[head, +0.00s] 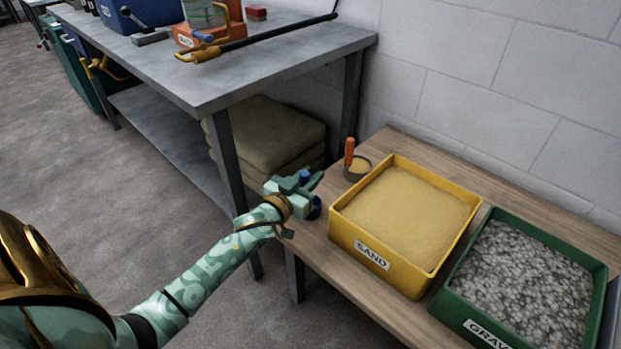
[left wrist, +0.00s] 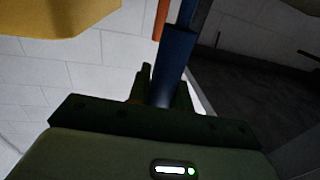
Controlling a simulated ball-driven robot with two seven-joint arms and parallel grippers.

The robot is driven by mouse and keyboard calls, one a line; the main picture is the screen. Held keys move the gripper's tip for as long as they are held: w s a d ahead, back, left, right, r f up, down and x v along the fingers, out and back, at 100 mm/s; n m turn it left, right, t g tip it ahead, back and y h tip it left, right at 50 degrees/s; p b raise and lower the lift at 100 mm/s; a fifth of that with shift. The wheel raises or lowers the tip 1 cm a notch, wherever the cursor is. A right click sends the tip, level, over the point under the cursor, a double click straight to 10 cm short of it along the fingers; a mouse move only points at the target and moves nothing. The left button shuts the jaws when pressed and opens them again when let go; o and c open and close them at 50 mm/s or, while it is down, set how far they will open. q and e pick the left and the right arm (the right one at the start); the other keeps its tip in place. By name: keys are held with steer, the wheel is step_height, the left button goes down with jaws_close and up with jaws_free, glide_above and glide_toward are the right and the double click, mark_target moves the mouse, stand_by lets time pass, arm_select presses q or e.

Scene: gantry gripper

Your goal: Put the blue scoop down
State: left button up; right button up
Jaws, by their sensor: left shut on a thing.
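My left gripper (head: 306,182) is at the left end of the wooden table, left of the yellow sand box. It is shut on the blue scoop (head: 314,208), of which only small blue parts show around the fingers. In the left wrist view the scoop's blue handle (left wrist: 175,62) stands up between the fingers (left wrist: 162,92). Whether the scoop touches the table top is hidden by the gripper. My right gripper is not in view.
A grey metal workbench (head: 290,62) stands to the left, with folded sacks (head: 268,130) beneath.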

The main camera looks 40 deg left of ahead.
arm_select(q)
steer(key=o, duration=0.9)
steer(key=shift+f, duration=0.1)
